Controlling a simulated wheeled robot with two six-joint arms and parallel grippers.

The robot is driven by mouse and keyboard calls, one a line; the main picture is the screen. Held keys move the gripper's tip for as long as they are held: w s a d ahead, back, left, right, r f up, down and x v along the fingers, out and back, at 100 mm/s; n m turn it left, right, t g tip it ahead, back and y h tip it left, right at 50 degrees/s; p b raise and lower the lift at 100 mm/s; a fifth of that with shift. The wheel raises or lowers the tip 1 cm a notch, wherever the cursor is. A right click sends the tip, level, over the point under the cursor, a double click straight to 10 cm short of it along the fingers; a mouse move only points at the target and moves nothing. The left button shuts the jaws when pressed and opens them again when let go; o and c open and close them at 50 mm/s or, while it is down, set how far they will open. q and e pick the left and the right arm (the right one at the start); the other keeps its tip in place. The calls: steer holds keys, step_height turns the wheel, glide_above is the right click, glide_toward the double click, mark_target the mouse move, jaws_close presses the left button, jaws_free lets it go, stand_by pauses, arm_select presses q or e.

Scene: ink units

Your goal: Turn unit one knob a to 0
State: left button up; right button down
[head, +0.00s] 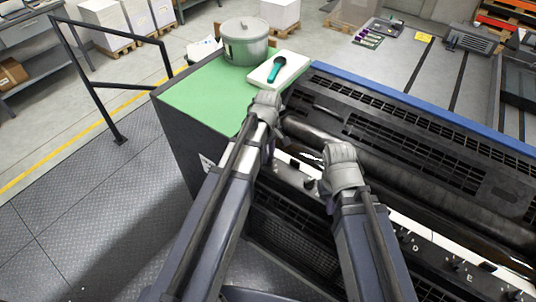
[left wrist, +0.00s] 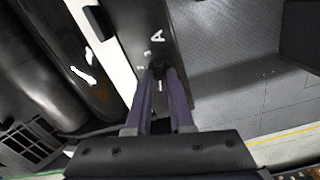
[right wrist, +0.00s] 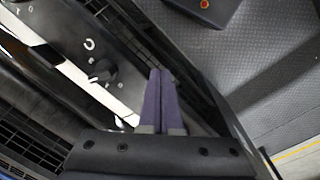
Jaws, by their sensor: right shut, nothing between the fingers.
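In the left wrist view, the black knob (left wrist: 158,66) below the letter A sits on the dark front strip of the ink unit. The two fingers of my left gripper (left wrist: 162,76) stand apart, one on each side of this knob at their tips. Whether they press on it is unclear, and the pointer's setting is too small to read. In the head view my left gripper (head: 262,128) is over the near left end of the unit and hides the knob. My right gripper (right wrist: 161,72) is shut and empty, near a black knob (right wrist: 103,71) marked C.
A green-topped cabinet (head: 196,93) holds a lidded metal pot (head: 246,42) and a white tray with a teal-handled tool (head: 277,67). Further lettered knobs run along the strip to the right. A black railing (head: 113,98) stands on the left; the plate floor there is clear.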

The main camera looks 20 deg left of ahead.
arm_select(q)
steer(key=o, duration=0.3)
steer(key=shift+r, duration=0.1)
step_height(320, 180, up, 8)
steer(key=p, duration=0.8)
steer(key=shift+f, duration=0.2)
